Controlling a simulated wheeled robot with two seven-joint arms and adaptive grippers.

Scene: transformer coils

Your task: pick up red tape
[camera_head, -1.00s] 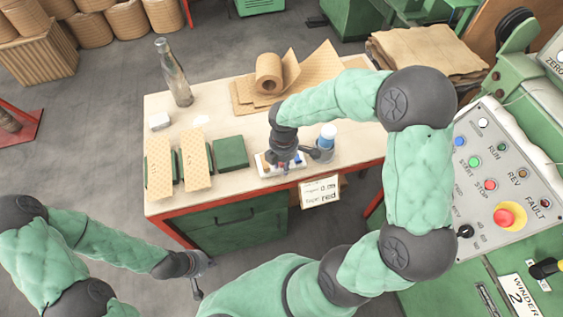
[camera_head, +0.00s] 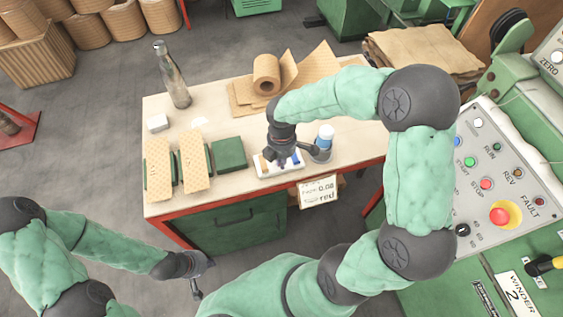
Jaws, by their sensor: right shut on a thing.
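A small white tray (camera_head: 262,172) lies near the front edge of the wooden workbench (camera_head: 330,180). It holds small tape pieces; a tan one and a blue one (camera_head: 293,160) show beside my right gripper. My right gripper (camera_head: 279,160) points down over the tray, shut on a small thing. Its fingers hide what they hold, and no red piece shows clearly. My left gripper (camera_head: 200,280) is open and empty, low in front of the bench, far from the tray.
A blue-and-white bottle (camera_head: 325,138) stands just right of the tray. A green block (camera_head: 230,153) and tan-covered blocks (camera_head: 194,160) lie to its left. A card (camera_head: 318,191) reading "red" hangs at the front edge.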

